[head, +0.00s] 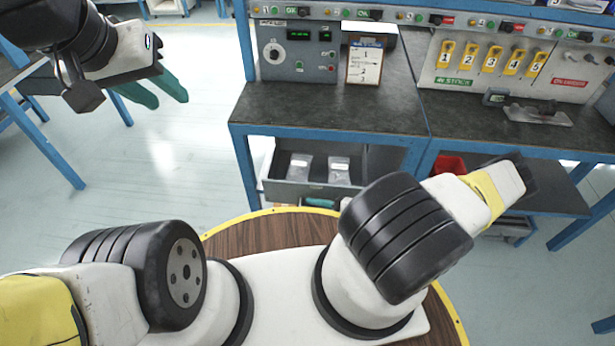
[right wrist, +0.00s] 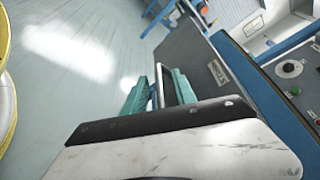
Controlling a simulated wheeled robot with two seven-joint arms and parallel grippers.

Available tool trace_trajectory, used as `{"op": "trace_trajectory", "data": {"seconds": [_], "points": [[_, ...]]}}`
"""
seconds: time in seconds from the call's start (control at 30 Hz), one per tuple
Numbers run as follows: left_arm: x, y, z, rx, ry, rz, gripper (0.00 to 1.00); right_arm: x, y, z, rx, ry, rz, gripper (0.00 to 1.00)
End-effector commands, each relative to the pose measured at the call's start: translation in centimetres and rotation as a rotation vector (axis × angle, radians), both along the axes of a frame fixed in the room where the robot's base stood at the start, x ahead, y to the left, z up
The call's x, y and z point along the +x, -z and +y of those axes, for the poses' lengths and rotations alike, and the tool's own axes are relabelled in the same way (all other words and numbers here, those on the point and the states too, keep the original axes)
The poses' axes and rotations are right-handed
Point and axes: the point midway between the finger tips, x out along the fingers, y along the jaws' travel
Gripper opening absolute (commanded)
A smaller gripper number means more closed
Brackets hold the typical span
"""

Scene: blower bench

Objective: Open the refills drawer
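The grey drawer (head: 312,190) below the left bench stands pulled out. Its inside shows, with two clear packs (head: 339,170) in it. In the right wrist view a dark drawer front with a small label (right wrist: 218,72) fills the middle. My right gripper (right wrist: 160,76) has its teal fingers apart, with a pale-edged dark bar, seemingly the handle, between them. A gap shows beside the left finger. In the head view only a bit of teal shows at the drawer's front; my arm hides the rest. My left gripper (head: 162,90) is open and empty, far left of the drawer.
The dark bench top (head: 330,108) carries a control box (head: 297,52) and a clipboard (head: 364,63). A red bin (head: 449,165) sits under the right bench. A blue-legged table (head: 45,140) stands at left. The floor (head: 150,160) between is clear.

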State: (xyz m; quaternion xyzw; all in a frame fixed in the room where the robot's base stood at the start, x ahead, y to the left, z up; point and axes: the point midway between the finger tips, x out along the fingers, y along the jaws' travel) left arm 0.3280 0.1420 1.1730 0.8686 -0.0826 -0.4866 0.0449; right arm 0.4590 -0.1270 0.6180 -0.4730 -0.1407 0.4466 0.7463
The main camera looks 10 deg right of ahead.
Motion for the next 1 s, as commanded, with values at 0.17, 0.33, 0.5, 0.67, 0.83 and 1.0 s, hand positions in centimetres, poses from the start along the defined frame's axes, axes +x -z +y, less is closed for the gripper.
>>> {"op": "trace_trajectory", "data": {"seconds": [0.17,0.33,0.5,0.67,0.83,1.0], "points": [[0.0,0.0,0.0,0.0,0.0,0.0,0.36,-0.1,0.0,-0.3,-0.001,0.0,0.001,0.33],[0.0,0.0,0.0,0.0,0.0,0.0,0.36,-1.3,-0.5,-2.1,-0.003,0.002,0.0,0.33],[0.0,0.0,0.0,0.0,0.0,0.0,0.36,-3.0,-1.1,-4.5,-0.002,0.002,0.001,0.33],[0.0,0.0,0.0,0.0,0.0,0.0,0.36,-4.1,-1.5,-5.9,-0.001,0.002,0.0,0.33],[0.0,0.0,0.0,0.0,0.0,0.0,0.36,-4.4,-1.7,-6.3,0.001,-0.001,0.0,0.33],[0.0,0.0,0.0,0.0,0.0,0.0,0.36,-4.4,-1.6,-6.3,0.0,0.0,0.0,0.33]]}}
